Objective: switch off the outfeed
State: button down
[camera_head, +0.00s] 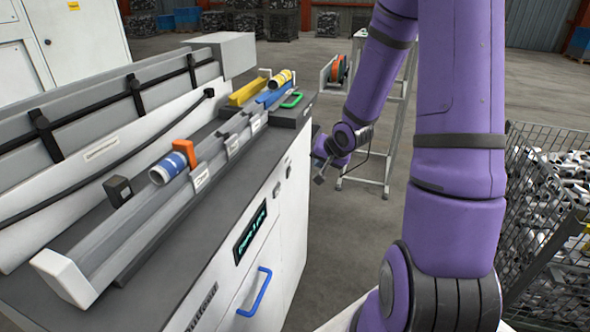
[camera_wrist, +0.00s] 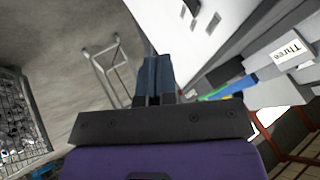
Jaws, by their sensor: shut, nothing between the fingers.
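The outfeed is a long white cabinet with a dark grey top (camera_head: 235,190); its front carries a label that appears to read "Outfeed" (camera_head: 203,308) and a small lit display (camera_head: 250,236). Two small dark fittings, which may be switches, sit on the cabinet's white face near its far end (camera_head: 277,188). They also show in the wrist view, on the white panel (camera_wrist: 192,7). I cannot tell their position. My gripper (camera_head: 319,177) is beside the cabinet's far end, apart from it. In the wrist view its dark fingers (camera_wrist: 155,65) are together and empty.
A blue handle (camera_head: 255,292) sticks out from the cabinet front. A grey frame stand (camera_head: 385,150) is beyond my gripper. A wire cage of parts (camera_head: 555,190) stands right.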

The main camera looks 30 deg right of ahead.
aim_at(289, 172)
jog(key=shift+f, duration=0.1)
jog(key=w+a+f, duration=0.2)
jog(key=w+f, duration=0.5)
jog(key=w, duration=0.2)
jog(key=shift+w+a, duration=0.2)
dwell(0.4)
jog(key=shift+w+a, duration=0.2)
jog(key=shift+w, duration=0.05)
jog(key=shift+r, duration=0.25)
jog(key=shift+r, duration=0.65)
